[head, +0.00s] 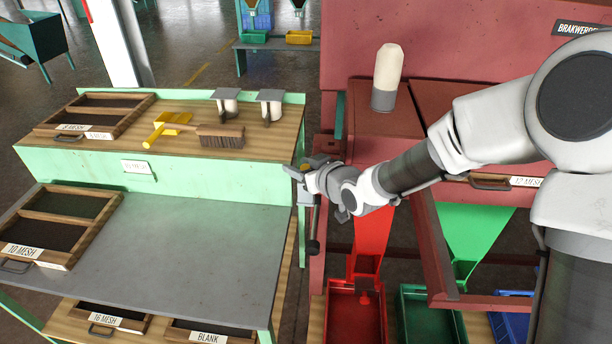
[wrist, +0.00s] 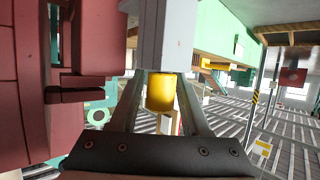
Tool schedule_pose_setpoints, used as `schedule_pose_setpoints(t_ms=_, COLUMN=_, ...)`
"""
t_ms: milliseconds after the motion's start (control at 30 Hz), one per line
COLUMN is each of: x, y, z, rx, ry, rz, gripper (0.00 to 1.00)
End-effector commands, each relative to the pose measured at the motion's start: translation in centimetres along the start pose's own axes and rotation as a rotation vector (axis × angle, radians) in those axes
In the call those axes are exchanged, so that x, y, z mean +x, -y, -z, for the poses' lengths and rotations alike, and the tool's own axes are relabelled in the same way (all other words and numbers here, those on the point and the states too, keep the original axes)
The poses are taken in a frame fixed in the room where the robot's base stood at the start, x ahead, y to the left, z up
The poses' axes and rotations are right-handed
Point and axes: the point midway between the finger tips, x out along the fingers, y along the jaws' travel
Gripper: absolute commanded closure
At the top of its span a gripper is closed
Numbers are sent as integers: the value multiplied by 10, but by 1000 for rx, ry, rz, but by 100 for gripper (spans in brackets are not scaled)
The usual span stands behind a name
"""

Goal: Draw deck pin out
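In the head view my gripper (head: 306,172) is at the red frame's left edge, beside the right end of the green bench. In the wrist view my gripper (wrist: 162,100) has its two fingers apart. A short yellow cylinder (wrist: 160,92), perhaps the deck pin's head, shows between them below a grey block (wrist: 165,35). A small orange-yellow spot shows at the gripper in the head view. A dark rod with a knob (head: 314,245) hangs just below the gripper. I cannot tell whether the fingers touch the yellow cylinder.
The green bench (head: 75,160) at left carries a brush (head: 220,136), a yellow tool (head: 165,128), two lidded cups and mesh trays. A white-topped cylinder (head: 387,78) stands on the red machine (head: 440,45). Red (head: 355,315) and green bins sit below.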

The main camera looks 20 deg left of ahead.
Motion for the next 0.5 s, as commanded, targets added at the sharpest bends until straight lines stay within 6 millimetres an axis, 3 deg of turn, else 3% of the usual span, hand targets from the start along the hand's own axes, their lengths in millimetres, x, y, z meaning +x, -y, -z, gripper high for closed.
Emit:
schedule_pose_setpoints(t_ms=33, x=0, y=0, z=0, rx=0, ry=0, rz=0, gripper=64)
schedule_pose_setpoints(t_ms=233, x=0, y=0, z=0, rx=0, ry=0, rz=0, gripper=100)
schedule_pose_setpoints(t_ms=500, x=0, y=0, z=0, rx=0, ry=-1, rz=0, gripper=100)
